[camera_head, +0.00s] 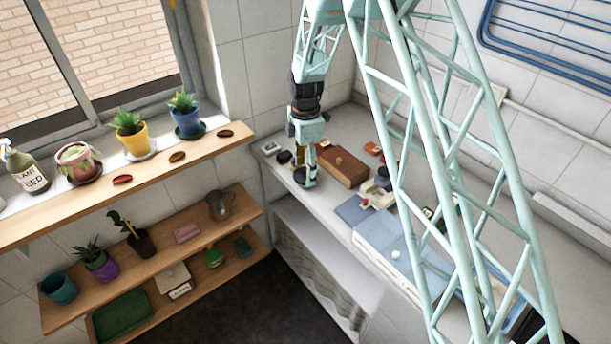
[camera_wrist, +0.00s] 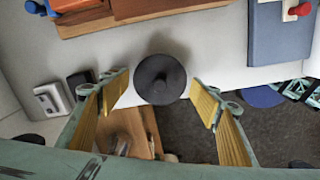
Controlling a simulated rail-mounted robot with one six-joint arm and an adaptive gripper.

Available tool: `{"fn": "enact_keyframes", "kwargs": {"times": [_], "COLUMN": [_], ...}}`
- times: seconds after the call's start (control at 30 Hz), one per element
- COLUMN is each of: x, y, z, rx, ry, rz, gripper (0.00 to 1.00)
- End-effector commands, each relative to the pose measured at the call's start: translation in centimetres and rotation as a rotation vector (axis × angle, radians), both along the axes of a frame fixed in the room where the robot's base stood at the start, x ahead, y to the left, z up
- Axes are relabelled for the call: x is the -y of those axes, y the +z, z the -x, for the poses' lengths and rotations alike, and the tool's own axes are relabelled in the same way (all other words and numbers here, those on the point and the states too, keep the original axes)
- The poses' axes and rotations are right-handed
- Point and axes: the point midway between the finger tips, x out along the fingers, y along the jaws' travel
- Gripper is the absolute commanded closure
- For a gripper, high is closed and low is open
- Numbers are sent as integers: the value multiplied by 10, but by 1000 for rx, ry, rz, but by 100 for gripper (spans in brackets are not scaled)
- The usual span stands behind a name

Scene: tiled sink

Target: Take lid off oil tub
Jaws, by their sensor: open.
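A dark round lid (camera_wrist: 160,82) with a small knob in its middle shows from above in the wrist view, near the front edge of the pale counter. Any tub under it is hidden by the lid. My gripper (camera_wrist: 161,92) is open, with one yellow-padded finger on each side of the lid and a visible gap to both. In the head view my gripper (camera_head: 306,178) points down over the counter's near edge. I cannot tell its exact height relative to the lid.
A brown wooden box (camera_head: 343,167) stands behind the gripper. A small white device (camera_wrist: 52,100) and a dark block (camera_wrist: 82,84) lie to the left. A blue-grey block (camera_head: 354,210) is to the right.

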Motion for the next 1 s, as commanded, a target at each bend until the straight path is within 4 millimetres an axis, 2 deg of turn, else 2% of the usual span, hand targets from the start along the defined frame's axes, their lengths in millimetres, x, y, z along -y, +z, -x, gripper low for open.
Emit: {"fn": "enact_keyframes", "kwargs": {"times": [0.27,0.83,1.0], "x": [0,0,0], "y": [0,-2,-2], "z": [0,0,1], "rx": [0,-1,-2], "ry": [0,0,0], "rz": [0,0,1], "gripper": [44,95,96]}}
